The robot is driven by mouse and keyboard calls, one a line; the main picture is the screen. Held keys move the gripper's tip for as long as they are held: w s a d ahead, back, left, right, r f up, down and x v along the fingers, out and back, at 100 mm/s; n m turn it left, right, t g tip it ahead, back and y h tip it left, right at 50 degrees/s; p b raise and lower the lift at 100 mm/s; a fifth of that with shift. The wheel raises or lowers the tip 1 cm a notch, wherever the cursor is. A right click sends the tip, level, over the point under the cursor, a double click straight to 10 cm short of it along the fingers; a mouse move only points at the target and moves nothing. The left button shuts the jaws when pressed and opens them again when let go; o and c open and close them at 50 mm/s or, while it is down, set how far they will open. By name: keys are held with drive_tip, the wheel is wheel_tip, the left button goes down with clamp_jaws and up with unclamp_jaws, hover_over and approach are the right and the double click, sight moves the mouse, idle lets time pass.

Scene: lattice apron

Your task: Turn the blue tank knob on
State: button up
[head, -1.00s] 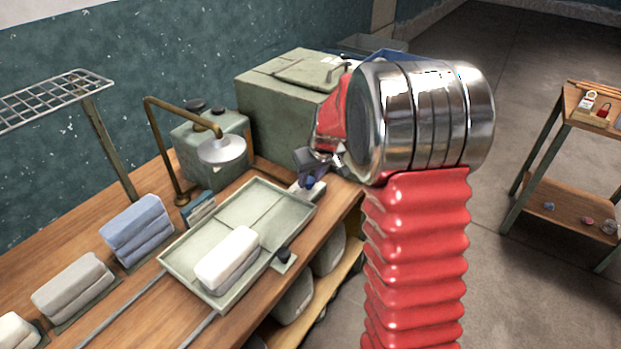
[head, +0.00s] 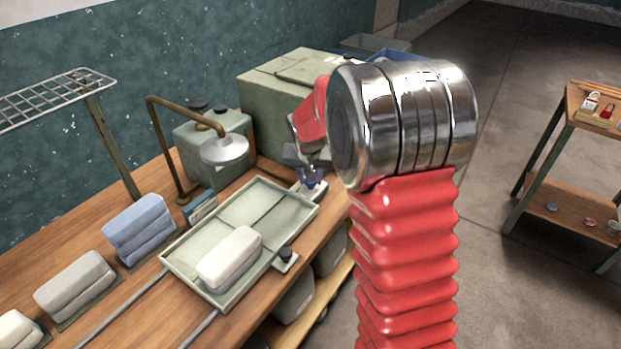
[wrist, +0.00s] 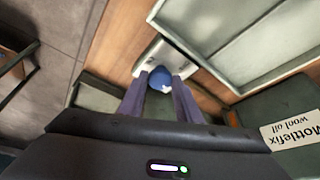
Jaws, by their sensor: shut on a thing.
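The blue tank knob (wrist: 160,77) sits on a small pale plate (wrist: 148,60) beside the light green tray. My gripper (wrist: 160,88) is shut on the knob, with one finger on each side of it. In the head view my gripper (head: 312,176) points down at the far right corner of the tray (head: 180,272) and hides most of the knob. Which way the knob is turned cannot be told.
A white folded block (head: 228,258) lies in the tray. A black knob (head: 285,254) sits at its near edge. A brass lamp-like spout (head: 224,150), a green can (head: 238,125) and a large green box (head: 285,90) stand behind. Folded cloths (head: 138,228) lie left.

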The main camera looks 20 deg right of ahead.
drive_tip(key=shift+w+a+m+g+h, duration=0.1)
drive_tip(key=shift+m+g+h, duration=0.3)
drive_tip(key=shift+m, duration=1.05)
drive_tip(key=shift+a+m+g+h, duration=0.1)
drive_tip(key=shift+m+g+h, duration=0.3)
drive_tip(key=shift+m, duration=1.05)
drive_tip(key=o, duration=1.1)
drive_tip(key=shift+c, duration=0.2)
drive_tip(key=shift+r, duration=0.1)
drive_tip(key=v, duration=1.3)
drive_tip(key=shift+a+r, duration=0.15)
drive_tip(key=shift+a, duration=0.05)
